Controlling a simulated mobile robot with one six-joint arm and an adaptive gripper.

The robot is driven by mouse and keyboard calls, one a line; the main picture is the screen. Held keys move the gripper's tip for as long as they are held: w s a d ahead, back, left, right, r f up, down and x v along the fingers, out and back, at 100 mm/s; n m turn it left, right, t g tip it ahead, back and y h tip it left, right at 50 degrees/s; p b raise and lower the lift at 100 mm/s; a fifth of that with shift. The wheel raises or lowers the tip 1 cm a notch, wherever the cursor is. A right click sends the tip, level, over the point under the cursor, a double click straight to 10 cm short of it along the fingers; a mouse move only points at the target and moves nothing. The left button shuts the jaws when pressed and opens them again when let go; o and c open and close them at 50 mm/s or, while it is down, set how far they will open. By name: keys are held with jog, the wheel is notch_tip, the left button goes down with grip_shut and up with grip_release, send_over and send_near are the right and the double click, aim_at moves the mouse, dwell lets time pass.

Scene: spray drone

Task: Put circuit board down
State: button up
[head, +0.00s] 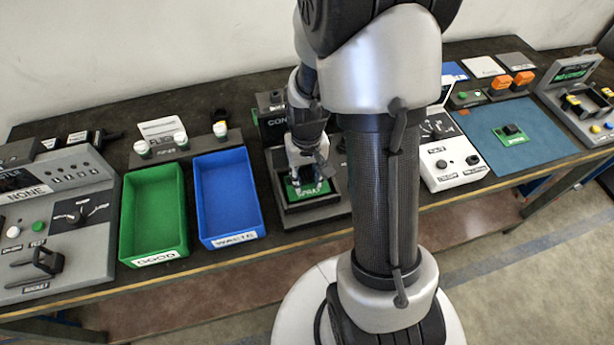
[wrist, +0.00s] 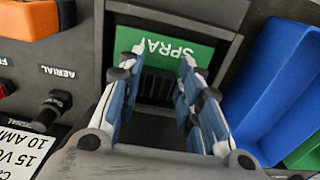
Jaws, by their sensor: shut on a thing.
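A green circuit board marked SPRAY (head: 311,194) is at the dark square fixture (head: 290,207) in the middle of the bench. In the wrist view the board (wrist: 192,47) lies within the fixture's dark frame, with a black ribbed part (wrist: 157,88) on it. My gripper (head: 307,184) points down over the board; in the wrist view its two fingers (wrist: 158,72) stand on either side of the black part, shut on the board by that part. Whether the board rests fully on the fixture floor cannot be told.
Left of the fixture stand a blue WASTE bin (head: 203,190) and a green GOOD bin (head: 129,205), both empty. A blue mat (head: 545,132) with another green board (head: 520,141) lies at right. A white instrument (head: 452,171) stands beside it.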

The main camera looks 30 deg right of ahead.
jog(key=o, duration=1.1)
jog(key=shift+s+a+f, duration=0.15)
jog(key=shift+s+f, duration=0.2)
jog(key=shift+s, duration=0.05)
notch_tip(320, 180, up, 13)
jog(key=p, duration=0.5)
notch_tip(320, 180, up, 11)
jog(key=n+t, duration=0.1)
jog(key=t, duration=0.1)
send_over(307, 180)
jog(key=s+a, duration=0.5)
jog(key=a, duration=0.1)
jog(key=s+a+r, duration=0.1)
jog(key=s, duration=0.2)
jog(key=s+a+r+n+t, duration=0.1)
jog(key=s+a+r, duration=0.1)
jog(key=s+a+r+n+t, duration=0.1)
jog(key=s+r, duration=0.1)
jog(key=s, duration=0.1)
jog(key=shift+s+a, duration=0.3)
jog(key=shift+a, duration=0.1)
jog(key=shift+f, duration=0.1)
